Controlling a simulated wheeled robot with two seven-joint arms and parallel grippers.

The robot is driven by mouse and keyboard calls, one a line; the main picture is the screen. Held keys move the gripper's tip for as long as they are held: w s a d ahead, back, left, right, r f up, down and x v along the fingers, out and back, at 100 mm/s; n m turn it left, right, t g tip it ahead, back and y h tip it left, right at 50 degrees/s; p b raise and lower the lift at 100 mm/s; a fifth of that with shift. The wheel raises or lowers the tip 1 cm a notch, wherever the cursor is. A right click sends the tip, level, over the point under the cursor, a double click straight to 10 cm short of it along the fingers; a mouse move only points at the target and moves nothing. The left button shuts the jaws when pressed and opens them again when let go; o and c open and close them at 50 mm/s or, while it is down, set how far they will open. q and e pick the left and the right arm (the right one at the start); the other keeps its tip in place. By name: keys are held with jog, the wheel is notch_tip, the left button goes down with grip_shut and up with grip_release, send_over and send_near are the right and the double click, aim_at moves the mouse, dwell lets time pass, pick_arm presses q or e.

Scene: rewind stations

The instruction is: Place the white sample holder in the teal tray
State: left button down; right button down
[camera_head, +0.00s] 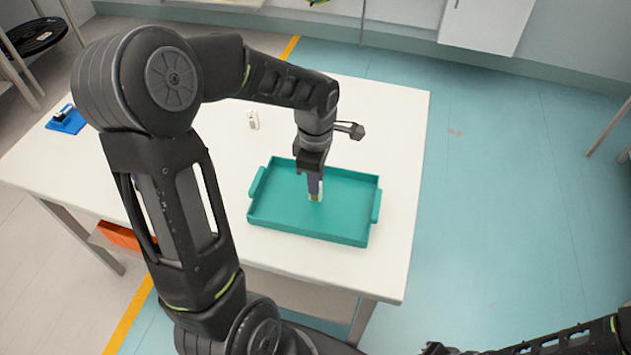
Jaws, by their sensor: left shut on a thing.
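The teal tray (272,216) lies on the white table, with a handle at each short end. My left gripper (315,190) points down over the middle of the tray.
Another small white object (253,120) stands on the white table (393,128) behind the tray. A blue pad (66,121) with a small item lies at the far left. An orange bin (118,236) sits below the table. The table right of the tray is clear.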

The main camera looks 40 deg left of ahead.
pick_arm(q)
jog(key=shift+f, duration=0.65)
jog(key=c, duration=1.8)
grip_release()
jog(key=shift+f, duration=0.15)
jog(key=shift+c, duration=0.2)
jog(key=o, duration=0.5)
jog(key=shift+c, duration=0.2)
jog(key=shift+r, duration=0.4)
notch_tip(320, 180, up, 12)
jog(key=b, duration=0.1)
jog(key=shift+f, duration=0.15)
